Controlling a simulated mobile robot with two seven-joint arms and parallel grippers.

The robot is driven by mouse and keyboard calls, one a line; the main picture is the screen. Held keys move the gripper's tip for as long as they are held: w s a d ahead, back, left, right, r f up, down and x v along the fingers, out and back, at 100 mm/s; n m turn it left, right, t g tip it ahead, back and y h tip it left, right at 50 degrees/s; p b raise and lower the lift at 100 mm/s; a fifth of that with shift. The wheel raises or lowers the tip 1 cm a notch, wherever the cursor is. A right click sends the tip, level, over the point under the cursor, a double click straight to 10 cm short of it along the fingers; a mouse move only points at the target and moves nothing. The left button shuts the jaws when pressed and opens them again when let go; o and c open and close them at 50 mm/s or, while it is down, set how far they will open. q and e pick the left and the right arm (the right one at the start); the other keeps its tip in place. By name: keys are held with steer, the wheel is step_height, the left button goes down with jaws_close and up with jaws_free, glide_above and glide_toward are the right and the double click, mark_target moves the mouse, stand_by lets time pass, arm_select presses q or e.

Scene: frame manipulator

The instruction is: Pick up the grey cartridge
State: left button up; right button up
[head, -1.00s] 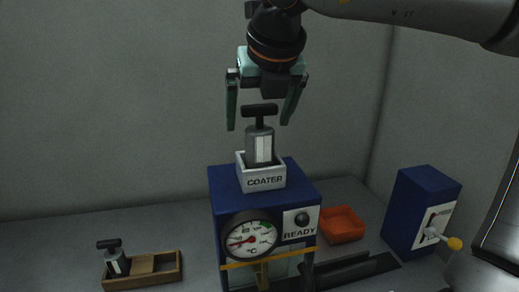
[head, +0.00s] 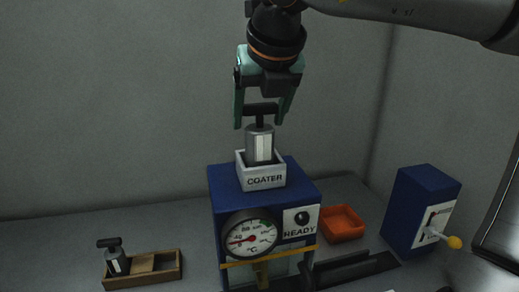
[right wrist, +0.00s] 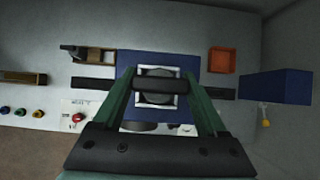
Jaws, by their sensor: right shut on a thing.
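A grey cartridge (head: 259,147) with a white label and a dark T-shaped handle (head: 262,109) stands upright in the open white box marked COATER (head: 264,182), on top of the blue machine. My right gripper (head: 263,118) is above the box, its green fingers closed on the two ends of that handle. In the right wrist view the handle (right wrist: 160,86) spans between the fingers, over the box. The cartridge's lower end is hidden by the box wall. A second, similar grey cartridge (head: 116,262) stands in a wooden tray (head: 153,277) at the lower left. My left gripper is not in view.
The blue machine (head: 227,206) has a round gauge (head: 250,233) and a READY panel (head: 300,221). An orange bin (head: 342,224) and a blue box (head: 418,197) with a yellow-knobbed lever (head: 454,242) stand to the right. Small coloured items (right wrist: 21,112) lie at the left in the wrist view.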

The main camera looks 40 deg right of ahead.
jaws_close()
steer(key=shift+r, duration=0.15)
